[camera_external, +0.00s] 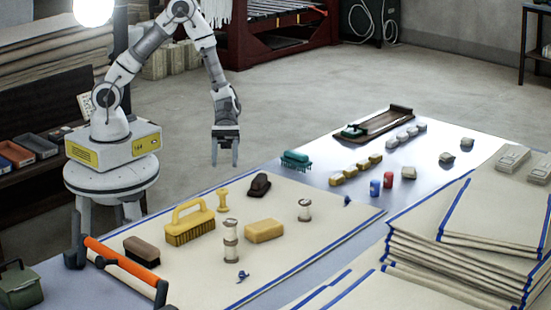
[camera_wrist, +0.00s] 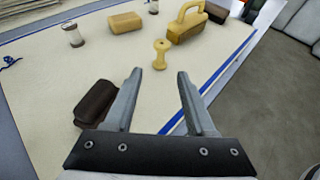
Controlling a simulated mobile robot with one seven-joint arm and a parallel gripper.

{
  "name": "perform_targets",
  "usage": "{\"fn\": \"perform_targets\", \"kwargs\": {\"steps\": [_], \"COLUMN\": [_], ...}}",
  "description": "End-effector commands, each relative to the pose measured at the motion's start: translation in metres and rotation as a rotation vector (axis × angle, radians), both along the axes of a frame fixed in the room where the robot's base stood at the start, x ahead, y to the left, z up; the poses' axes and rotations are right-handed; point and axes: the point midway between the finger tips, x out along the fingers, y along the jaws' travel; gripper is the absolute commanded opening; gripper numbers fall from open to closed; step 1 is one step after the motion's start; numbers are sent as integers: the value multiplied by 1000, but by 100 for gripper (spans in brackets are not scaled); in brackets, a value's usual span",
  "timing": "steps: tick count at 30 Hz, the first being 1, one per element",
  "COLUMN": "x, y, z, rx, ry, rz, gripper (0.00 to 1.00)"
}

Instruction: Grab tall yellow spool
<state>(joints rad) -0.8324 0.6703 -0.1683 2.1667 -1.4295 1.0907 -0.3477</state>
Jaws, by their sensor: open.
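The tall yellow spool (camera_external: 222,200) stands upright on the cream cloth (camera_external: 300,245), beside the yellow brush with a handle (camera_external: 190,224). In the wrist view the spool (camera_wrist: 161,54) shows just beyond the gap between my fingertips, with its narrow waist and wider ends visible. My gripper (camera_external: 225,164) points down, open and empty, above and behind the spool in the external view. In the wrist view my gripper (camera_wrist: 159,75) has its two fingers spread apart, and neither touches the spool.
A dark brown brush (camera_external: 260,185) lies near the spool; it also shows beside my left finger (camera_wrist: 95,103). A yellow block (camera_external: 264,231) and pale spools (camera_external: 230,243) (camera_external: 304,210) stand on the cloth. A teal brush (camera_external: 296,159) is further right.

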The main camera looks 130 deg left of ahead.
Motion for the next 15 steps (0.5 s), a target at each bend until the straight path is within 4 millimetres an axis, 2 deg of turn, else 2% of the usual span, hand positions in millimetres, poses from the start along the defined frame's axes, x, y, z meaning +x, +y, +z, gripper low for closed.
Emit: {"fn": "perform_targets", "kwargs": {"steps": [5,15], "x": [16,60], "y": [-19,-69], "z": [-14,-41], "rx": [-6,-4], "ry": [2,0], "rz": [0,-1], "gripper": [56,56]}}
